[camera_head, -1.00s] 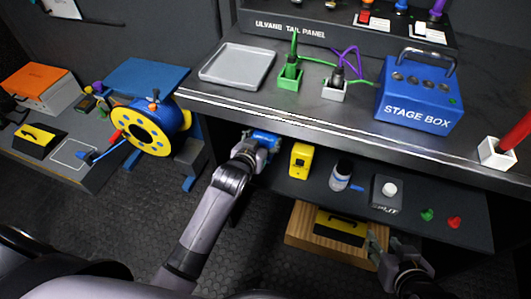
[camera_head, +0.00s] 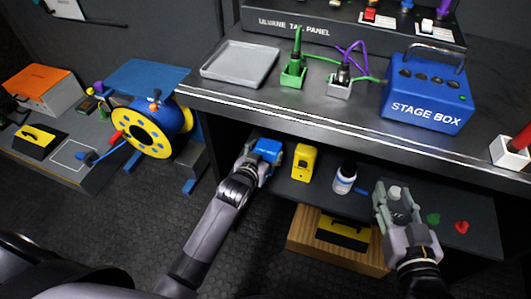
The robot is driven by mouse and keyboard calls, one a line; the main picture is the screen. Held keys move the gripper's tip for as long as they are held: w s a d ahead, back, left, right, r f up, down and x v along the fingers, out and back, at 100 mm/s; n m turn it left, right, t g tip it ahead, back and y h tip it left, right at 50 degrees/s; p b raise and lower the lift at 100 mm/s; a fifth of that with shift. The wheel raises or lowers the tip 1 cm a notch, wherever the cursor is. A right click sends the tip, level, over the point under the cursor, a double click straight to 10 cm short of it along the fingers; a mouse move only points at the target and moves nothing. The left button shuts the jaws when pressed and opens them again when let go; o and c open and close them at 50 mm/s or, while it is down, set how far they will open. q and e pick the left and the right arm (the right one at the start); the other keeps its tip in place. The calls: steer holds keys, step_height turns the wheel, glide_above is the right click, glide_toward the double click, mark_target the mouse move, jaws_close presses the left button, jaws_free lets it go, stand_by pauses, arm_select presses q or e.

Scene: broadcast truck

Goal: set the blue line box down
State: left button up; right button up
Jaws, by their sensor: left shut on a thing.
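The blue line box (camera_head: 268,146) is at the left end of the lower shelf, under the desk edge. My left gripper (camera_head: 258,157) is shut on it from the front left and partly covers it. I cannot tell whether the box touches the shelf. My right gripper (camera_head: 396,204) is over the right part of the lower shelf. Its fingers are apart, around or above a grey box with a white knob (camera_head: 395,192), which they partly hide.
On the lower shelf (camera_head: 320,200) stand a yellow device (camera_head: 304,162) and a white bottle (camera_head: 345,178), with green (camera_head: 434,218) and red (camera_head: 462,227) pieces at right. A wooden crate (camera_head: 305,237) sits below. The desk edge (camera_head: 330,125) overhangs the shelf.

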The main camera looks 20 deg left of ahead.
mark_target(264, 154)
arm_select(q)
steer(key=o, duration=1.4)
steer(key=shift+f, duration=0.1)
arm_select(e)
steer(key=shift+r, duration=0.1)
arm_select(q)
steer(key=shift+r, duration=0.2)
steer(key=p+v, duration=0.2)
steer(key=v, duration=0.3)
steer(key=s+a+r+m+g+p, duration=0.1)
steer(key=s+g, duration=0.7)
steer(key=s, duration=1.6)
steer(key=shift+s+a+r+p, duration=0.2)
steer(key=shift+a+r+p, duration=0.3)
steer(key=shift+r, duration=0.2)
arm_select(e)
steer(key=s+d+f+g+h, duration=0.3)
steer(key=s+d+f+g, duration=0.2)
steer(key=s+f+g, duration=0.5)
steer(key=s+f, duration=0.2)
steer(key=s, duration=0.1)
steer(key=shift+s+d+m, duration=0.15)
steer(key=shift+s+m, duration=0.05)
steer(key=shift+m, duration=0.1)
